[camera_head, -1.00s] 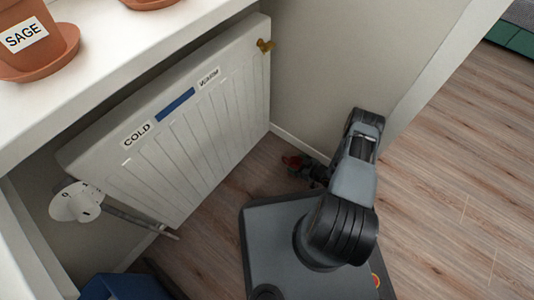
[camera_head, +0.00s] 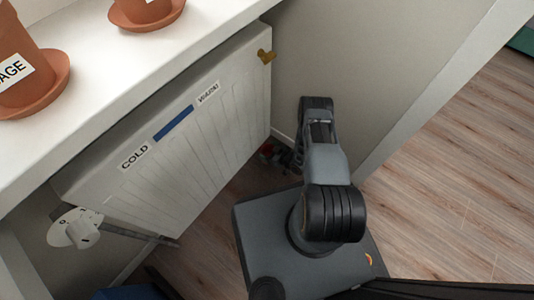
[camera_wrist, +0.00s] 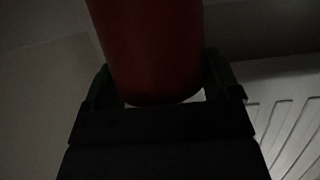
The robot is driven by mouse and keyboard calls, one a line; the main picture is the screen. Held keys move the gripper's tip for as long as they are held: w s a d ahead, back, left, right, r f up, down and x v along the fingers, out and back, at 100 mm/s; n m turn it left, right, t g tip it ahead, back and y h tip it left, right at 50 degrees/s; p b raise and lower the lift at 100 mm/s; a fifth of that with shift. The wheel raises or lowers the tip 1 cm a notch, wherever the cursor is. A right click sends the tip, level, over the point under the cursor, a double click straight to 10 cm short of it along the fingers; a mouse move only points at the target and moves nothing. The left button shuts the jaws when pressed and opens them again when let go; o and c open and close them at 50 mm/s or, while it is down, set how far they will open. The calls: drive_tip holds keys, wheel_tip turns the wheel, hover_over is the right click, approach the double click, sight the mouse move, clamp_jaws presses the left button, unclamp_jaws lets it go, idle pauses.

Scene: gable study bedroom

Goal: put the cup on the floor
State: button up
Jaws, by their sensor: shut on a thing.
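A red cup (camera_wrist: 155,50) fills the upper middle of the dark wrist view, between the two fingers of my gripper (camera_wrist: 160,92). The fingers are shut on it, one on each side. In the head view a small bit of red (camera_head: 268,150) shows low by the far end of the radiator, beside my arm. My arm hides most of the gripper and cup there. The wooden floor (camera_head: 450,190) lies to the right. I cannot tell how far the cup is above the floor.
A white radiator (camera_head: 190,140) with COLD and WARM labels stands at left under a white shelf (camera_head: 100,80). Terracotta pots (camera_head: 145,12) stand on the shelf. A round dial (camera_head: 78,228) is at the radiator's near end. Open floor lies right of the wall edge.

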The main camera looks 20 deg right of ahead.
sight(263, 152)
drive_tip(key=shift+w+a+f+b, duration=0.1)
drive_tip(key=shift+f+b, duration=1.2)
drive_tip(key=shift+f, duration=0.45)
drive_tip(key=shift+f, duration=0.15)
drive_tip(key=o, duration=1.2)
drive_tip(key=shift+c, duration=0.2)
